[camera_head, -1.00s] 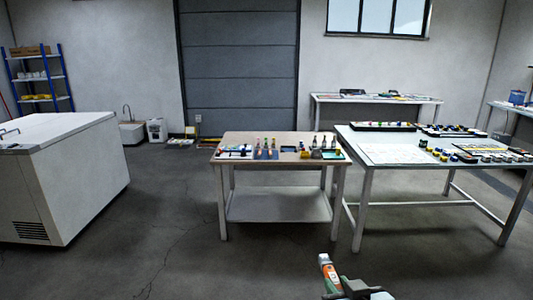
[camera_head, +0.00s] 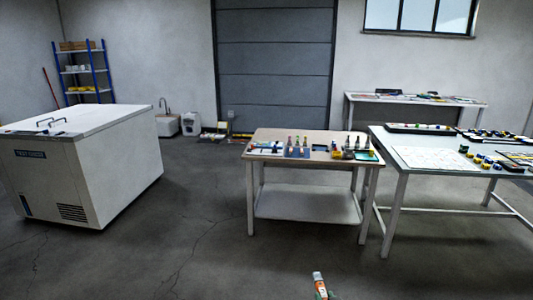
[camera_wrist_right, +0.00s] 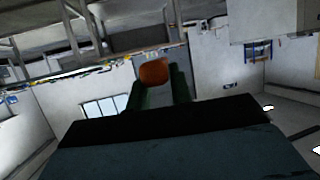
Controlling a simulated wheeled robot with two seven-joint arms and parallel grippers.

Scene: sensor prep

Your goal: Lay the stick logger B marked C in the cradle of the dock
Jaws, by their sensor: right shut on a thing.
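My right gripper (camera_wrist_right: 158,78) is shut on a stick logger, whose rounded orange end (camera_wrist_right: 153,71) shows between the two fingers in the right wrist view. My left gripper is not in view. The dock and its cradle cannot be told apart among the small things on the wooden-topped table (camera_head: 281,135).
The wooden-topped table carries bottles (camera_head: 350,142) and small coloured items. A grey table (camera_head: 404,180) with a white sheet (camera_head: 430,158) stands to its right. A white chest freezer (camera_head: 85,165) stands at the left. The floor (camera_head: 200,235) between freezer and tables is clear.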

